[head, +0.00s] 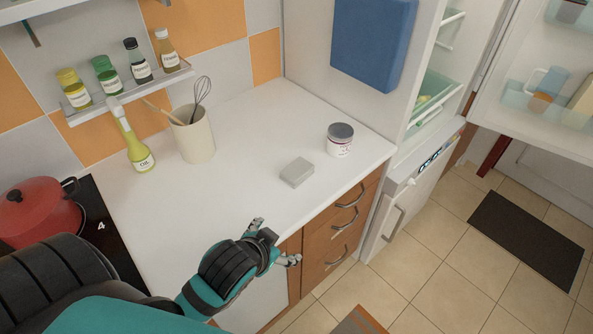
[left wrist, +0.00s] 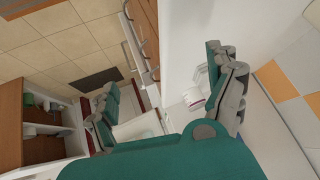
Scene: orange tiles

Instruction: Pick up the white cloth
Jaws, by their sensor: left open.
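My right gripper is not in view.
A lidded jar (head: 340,139) stands right of the cloth. A utensil holder with a whisk (head: 194,138) and an oil bottle (head: 136,145) stand behind left. A red pot (head: 40,208) is at far left. The open fridge (head: 428,110) is at right. Counter around the cloth is clear.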

